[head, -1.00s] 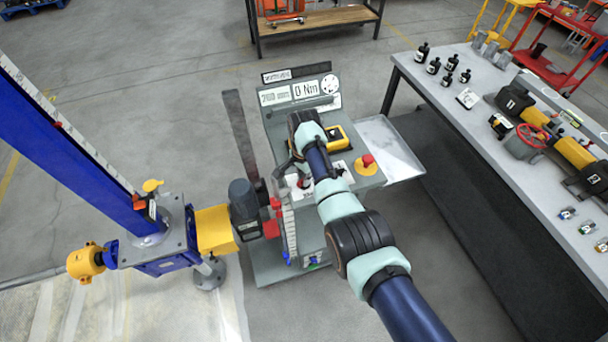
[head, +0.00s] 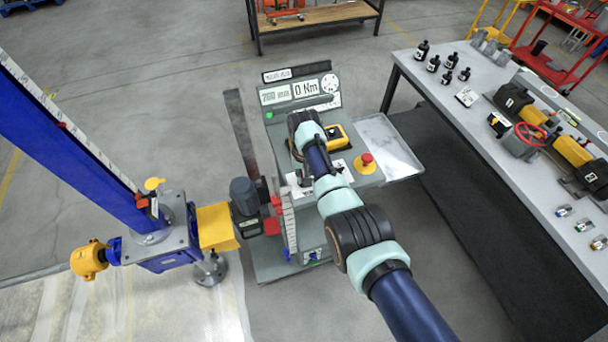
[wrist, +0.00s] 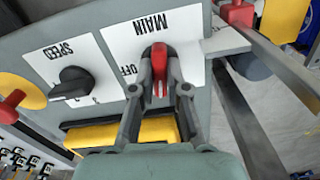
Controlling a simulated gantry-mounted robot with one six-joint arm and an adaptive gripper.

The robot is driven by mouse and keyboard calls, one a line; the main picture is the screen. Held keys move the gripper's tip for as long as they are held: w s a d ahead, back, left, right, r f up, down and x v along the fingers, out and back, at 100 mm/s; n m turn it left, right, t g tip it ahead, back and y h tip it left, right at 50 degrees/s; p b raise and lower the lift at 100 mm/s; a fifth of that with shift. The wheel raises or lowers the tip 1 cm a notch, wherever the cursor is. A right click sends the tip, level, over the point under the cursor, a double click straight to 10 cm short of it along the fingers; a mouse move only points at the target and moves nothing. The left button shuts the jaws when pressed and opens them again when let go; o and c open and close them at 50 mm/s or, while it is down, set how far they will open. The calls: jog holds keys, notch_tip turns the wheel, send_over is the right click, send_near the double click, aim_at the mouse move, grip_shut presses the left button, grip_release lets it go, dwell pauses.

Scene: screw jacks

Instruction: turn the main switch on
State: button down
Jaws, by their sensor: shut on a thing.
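The main switch (wrist: 160,62) has a red handle on a white plate marked MAIN, upside down in the wrist view, with OFF partly readable beside it. My gripper (wrist: 160,68) has its fingers on both sides of the red handle and is shut on it. In the head view my gripper (head: 300,178) is over the grey control console (head: 268,262), and my arm hides most of the switch. The console display (head: 306,89) reads 0 Nm, and a green spot (head: 268,115) shows at its lower left.
The black speed knob (wrist: 72,83) sits beside the switch. A red emergency button (head: 367,159) on yellow is at the console's right. The blue screw jack (head: 75,140) with its motor (head: 243,198) stands left. A workbench (head: 480,105) is at the right.

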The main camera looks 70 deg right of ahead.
jog(key=shift+n, duration=1)
jog(key=c, duration=1.2)
grip_release()
jog(key=shift+o, duration=0.2)
jog(key=shift+r, duration=0.1)
notch_tip(320, 180, up, 12)
